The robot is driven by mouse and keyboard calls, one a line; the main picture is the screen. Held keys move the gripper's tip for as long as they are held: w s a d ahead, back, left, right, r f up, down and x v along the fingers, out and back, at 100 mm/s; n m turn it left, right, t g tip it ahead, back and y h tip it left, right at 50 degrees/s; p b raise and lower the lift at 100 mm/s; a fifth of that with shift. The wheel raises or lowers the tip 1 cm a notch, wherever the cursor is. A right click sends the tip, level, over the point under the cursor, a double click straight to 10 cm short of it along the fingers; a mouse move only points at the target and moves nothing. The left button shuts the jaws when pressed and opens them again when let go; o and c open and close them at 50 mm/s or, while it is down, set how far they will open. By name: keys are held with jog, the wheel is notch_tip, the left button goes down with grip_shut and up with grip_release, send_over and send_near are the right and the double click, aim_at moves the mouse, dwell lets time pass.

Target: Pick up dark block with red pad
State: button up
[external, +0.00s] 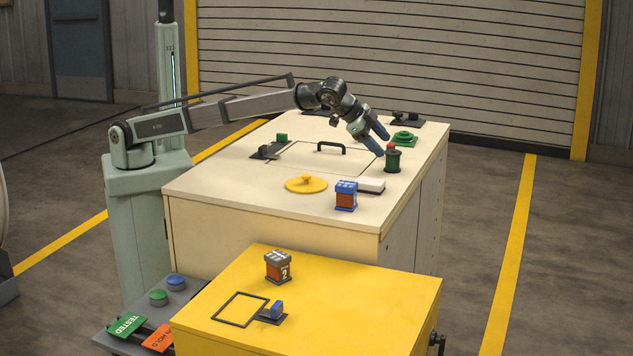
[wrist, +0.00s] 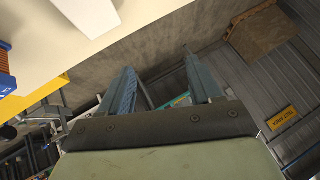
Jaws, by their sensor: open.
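My gripper (external: 381,142) is open, tilted down over the right part of the wooden bench top. In the wrist view, nothing sits between its fingers (wrist: 159,62), only floor and background. A red top (external: 391,146) shows just right of the fingertips, at the upper end of a dark green spool-like piece (external: 392,160); I cannot tell whether the red is a separate pad. No plainly dark block with a red pad stands out. Dark low pieces at the back of the bench (external: 408,121) are small, and the arm partly hides that area.
A white block (external: 370,185) and a blue-and-orange block (external: 346,197) stand near the bench's front right. The yellow table (external: 350,285) is in front.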

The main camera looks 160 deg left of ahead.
aim_at(390, 144)
jog(key=s+a+h, duration=0.1)
jog(key=s+a, duration=0.2)
jog(key=s, duration=0.1)
jog(key=s+a+g+h, duration=0.1)
jog(key=s+a+h, duration=0.1)
jog(key=s+a, duration=0.2)
jog(key=s+a+g+h, duration=0.1)
jog(key=s+a, duration=0.3)
jog(key=shift+a+r+n, duration=0.15)
jog(key=shift+r+n, duration=0.1)
jog(key=shift+n, duration=0.05)
jog(key=s+a+r+h, duration=0.2)
jog(key=s+a+h, duration=0.25)
jog(key=s, duration=0.55)
jog(key=f, duration=0.7)
jog(key=shift+s+a+f, duration=0.1)
jog(key=shift+a+f, duration=0.15)
jog(key=shift+a, duration=0.05)
jog(key=shift+a+f, duration=0.1)
jog(key=shift+f, duration=2.9)
jog(key=shift+c, duration=0.2)
jog(key=c, duration=1)
